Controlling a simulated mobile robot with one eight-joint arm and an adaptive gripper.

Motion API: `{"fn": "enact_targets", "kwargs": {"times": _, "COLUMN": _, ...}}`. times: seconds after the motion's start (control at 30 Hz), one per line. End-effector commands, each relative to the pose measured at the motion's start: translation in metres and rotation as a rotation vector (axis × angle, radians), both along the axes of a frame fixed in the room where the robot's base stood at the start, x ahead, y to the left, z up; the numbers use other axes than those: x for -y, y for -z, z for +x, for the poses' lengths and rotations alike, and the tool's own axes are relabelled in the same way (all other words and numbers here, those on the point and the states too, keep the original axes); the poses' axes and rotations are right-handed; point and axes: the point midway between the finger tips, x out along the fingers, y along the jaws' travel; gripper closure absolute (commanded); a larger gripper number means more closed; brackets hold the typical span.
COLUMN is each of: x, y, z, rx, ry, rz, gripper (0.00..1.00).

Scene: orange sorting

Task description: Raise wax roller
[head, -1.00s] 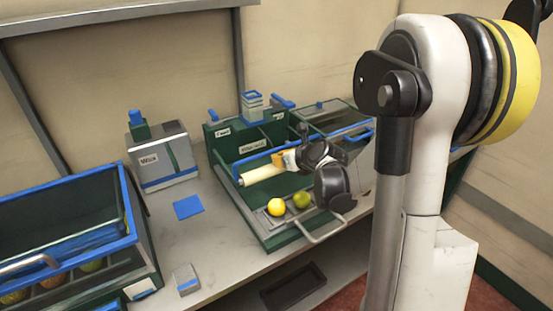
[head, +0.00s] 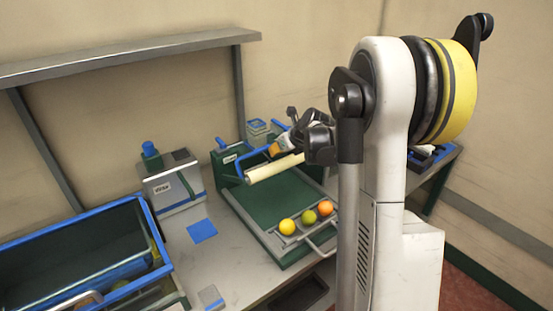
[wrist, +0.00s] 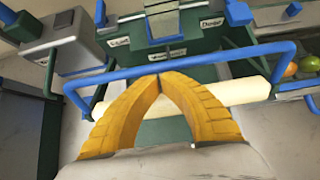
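The wax roller (head: 275,167) is a cream cylinder on a blue handle bar (head: 252,153), held above the green tray (head: 270,205) of the station. In the wrist view the roller (wrist: 210,119) lies across the picture behind my fingers, and the handle bar (wrist: 200,60) crosses at the fingertips. My gripper (wrist: 159,77) has its yellow fingers arched with the tips together at the bar, and looks shut on it. The bar at the tips is partly hidden. My gripper (head: 277,151) also shows in the head view, just above the roller.
An orange (head: 325,208), a green fruit (head: 309,216) and a yellow fruit (head: 286,227) sit at the station's front. A labelled grey box (head: 172,183) and a blue-rimmed bin (head: 85,255) stand to the left. A shelf (head: 130,55) runs along the wall above.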

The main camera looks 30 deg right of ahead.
Motion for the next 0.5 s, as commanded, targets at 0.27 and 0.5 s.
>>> {"fn": "enact_targets", "kwargs": {"times": 0.27, "x": -0.001, "y": -0.023, "z": 0.024, "rx": 0.001, "ry": 0.000, "rz": -0.001, "gripper": 1.00}}
{"fn": "enact_targets", "kwargs": {"times": 0.5, "x": -0.001, "y": -0.028, "z": 0.033, "rx": 0.002, "ry": 0.001, "rz": 0.000, "gripper": 1.00}}
